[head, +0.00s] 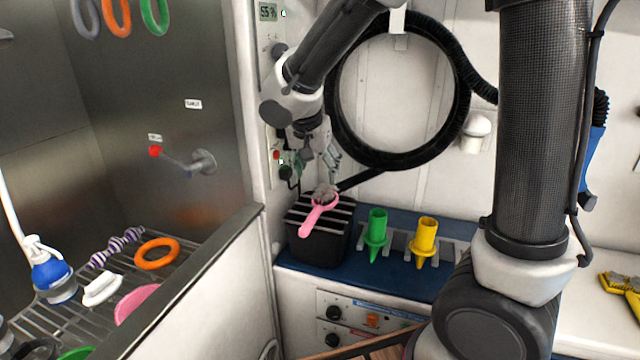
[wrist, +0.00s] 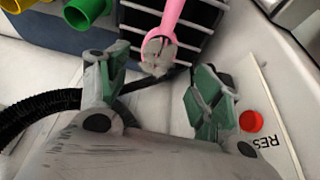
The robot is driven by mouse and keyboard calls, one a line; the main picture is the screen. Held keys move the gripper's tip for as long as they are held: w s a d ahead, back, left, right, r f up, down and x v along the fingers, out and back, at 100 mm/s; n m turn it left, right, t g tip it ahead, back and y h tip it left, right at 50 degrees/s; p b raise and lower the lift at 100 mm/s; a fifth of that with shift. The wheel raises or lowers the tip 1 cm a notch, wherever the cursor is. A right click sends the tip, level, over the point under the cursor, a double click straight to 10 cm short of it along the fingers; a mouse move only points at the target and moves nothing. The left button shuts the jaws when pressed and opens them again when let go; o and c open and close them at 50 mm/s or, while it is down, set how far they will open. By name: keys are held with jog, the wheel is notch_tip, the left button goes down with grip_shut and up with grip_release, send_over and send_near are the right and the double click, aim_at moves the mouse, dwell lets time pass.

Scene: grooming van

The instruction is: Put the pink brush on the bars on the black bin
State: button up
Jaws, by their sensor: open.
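The pink brush (head: 311,220) lies across the pale bars on top of the black bin (head: 318,246). Its round head with grey bristles is at the back edge of the bin, and its handle slants toward the front left. In the wrist view, the brush (wrist: 170,20) and the barred bin (wrist: 198,22) are at the top, beyond the fingertips. My gripper (head: 318,162) is above and behind the brush head. Its green-padded fingers (wrist: 157,92) are spread, with nothing held between them and a gap to the brush.
Green (head: 377,232) and yellow (head: 425,240) nozzles stand right of the bin on the blue surface (head: 300,268). A black hose (head: 463,70) loops on the wall behind. A steel tub with a rack (head: 45,318) holding several items is at left.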

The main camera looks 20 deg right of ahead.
jog(key=s+d+r+n+y, duration=0.1)
jog(key=s+d+r+n, duration=0.1)
jog(key=s+d+r, duration=0.7)
jog(key=s+d+f+n+y, duration=0.1)
jog(key=s+d+n, duration=0.4)
jog(key=s, duration=0.9)
jog(key=d, duration=0.3)
jog(key=shift+s+y, duration=0.3)
jog(key=shift+y, duration=0.1)
jog(key=shift+d, duration=0.1)
